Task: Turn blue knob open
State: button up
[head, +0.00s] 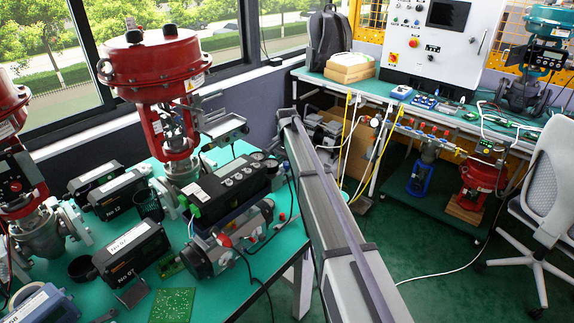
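I cannot make out a blue knob for certain in the head view; the small fittings are too fine to tell apart. A large red valve actuator (158,65) stands upright on the teal table at the left. Next to its base is a black positioner unit (232,185) with several round dials on top. A grey and black cylindrical device (207,254) lies in front of that unit, with small red parts near it. My gripper is not in view.
The teal table (228,302) also holds black boxed devices (130,250), a green circuit board (172,305) and a second red valve (22,170). A workbench with a white control cabinet (440,45) stands at the back. A white chair (543,185) is at the right.

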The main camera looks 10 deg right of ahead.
jog(key=c, duration=0.8)
jog(key=shift+n, duration=0.3)
jog(key=n, duration=0.3)
jog(key=shift+n, duration=0.3)
jog(key=n, duration=0.4)
jog(key=shift+n, duration=0.3)
jog(key=n, duration=0.4)
jog(key=shift+n, duration=0.3)
jog(key=n, duration=0.4)
jog(key=shift+n, duration=0.3)
